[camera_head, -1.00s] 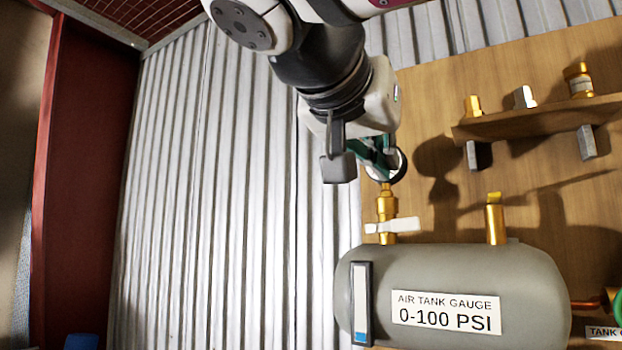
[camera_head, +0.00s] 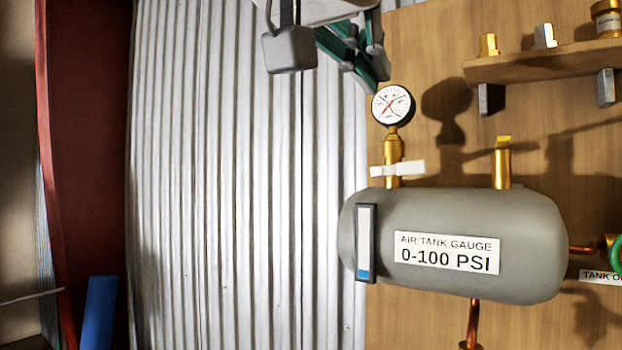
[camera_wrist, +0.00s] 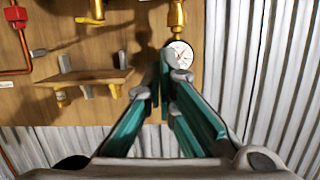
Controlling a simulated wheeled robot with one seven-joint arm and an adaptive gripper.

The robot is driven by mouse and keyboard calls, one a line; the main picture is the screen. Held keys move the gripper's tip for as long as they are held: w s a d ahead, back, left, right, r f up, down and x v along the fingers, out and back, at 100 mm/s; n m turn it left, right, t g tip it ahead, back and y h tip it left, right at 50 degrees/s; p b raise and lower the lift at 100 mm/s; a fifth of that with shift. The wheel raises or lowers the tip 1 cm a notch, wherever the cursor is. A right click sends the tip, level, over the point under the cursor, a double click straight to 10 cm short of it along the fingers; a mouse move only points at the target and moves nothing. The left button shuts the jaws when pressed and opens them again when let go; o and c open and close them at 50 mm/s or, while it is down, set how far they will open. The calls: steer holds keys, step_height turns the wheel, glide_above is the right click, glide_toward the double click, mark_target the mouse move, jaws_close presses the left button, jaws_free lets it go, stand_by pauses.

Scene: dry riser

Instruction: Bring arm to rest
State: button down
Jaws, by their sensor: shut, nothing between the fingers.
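My gripper (camera_head: 371,80) is at the top of the head view, above and slightly left of the round pressure gauge (camera_head: 393,106). Its green fingers point down and to the right. In the wrist view the fingertips (camera_wrist: 168,70) are close together, with nothing held between them. The white-faced gauge also shows in the wrist view (camera_wrist: 180,54), just beyond the fingertips. In the head view the gauge stands upright on a brass fitting with a white-handled valve (camera_head: 397,168), on top of the grey air tank (camera_head: 450,215). Most of my arm is out of the head view.
A wooden shelf (camera_head: 545,63) with brass and silver fittings is on the wooden board at upper right. A second brass fitting (camera_head: 502,165) stands on the tank. A corrugated metal wall (camera_head: 240,190) fills the left middle, with free space before it. A blue object (camera_head: 98,312) is at lower left.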

steer(key=s+d+f+n+g, duration=0.1)
steer(key=d+f+n+g, duration=0.1)
steer(key=d+f, duration=0.35)
steer(key=s+d+f+n+g+y, duration=0.1)
steer(key=d+f+g, duration=0.15)
steer(key=f, duration=0.65)
steer(key=s+d+f+n+g, duration=0.1)
steer(key=d+f+n+g, duration=0.1)
steer(key=d+f, duration=0.35)
steer(key=s+f+n+g+y, duration=0.15)
steer(key=s+f, duration=0.25)
steer(key=f, duration=0.4)
steer(key=s+f+g+y, duration=0.25)
steer(key=s+f, duration=0.25)
steer(key=f, duration=0.3)
steer(key=s+f+n+g+y, duration=0.1)
steer(key=s+f+y, duration=0.25)
steer(key=f, duration=0.45)
step_height(320, 180, up, 17)
steer(key=t+p, duration=0.3)
steer(key=p, duration=1.2)
steer(key=shift+s+a+p, duration=0.3)
steer(key=shift+s+p, duration=0.05)
steer(key=shift+s, duration=0.05)
